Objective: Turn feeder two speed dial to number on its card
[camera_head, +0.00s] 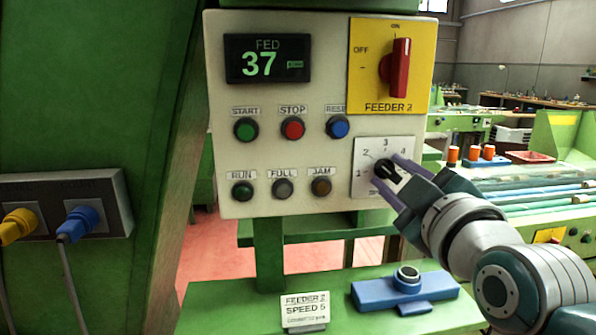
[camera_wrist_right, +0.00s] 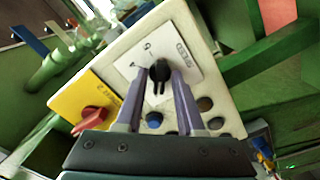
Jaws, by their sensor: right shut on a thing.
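The black speed dial (camera_head: 384,169) sits on a white scale plate (camera_head: 371,151) at the lower right of the panel. In the head view the numbers 1, 2, 3 and 4 show on the plate; the gripper covers its right part. I cannot tell which number the dial points to. My right gripper (camera_head: 399,173) is shut on the dial, with a finger on either side of it in the right wrist view (camera_wrist_right: 159,84). The card (camera_head: 305,311) reads FEEDER 2, SPEED 5 and stands on the green ledge. My left gripper is not in view.
Above the dial is a red switch (camera_head: 401,67) on a yellow FEEDER 2 plate. Push buttons (camera_head: 292,128) and lamps (camera_head: 282,188) are left of the dial, under a display (camera_head: 267,59) reading 37. A blue block (camera_head: 405,290) lies on the ledge below.

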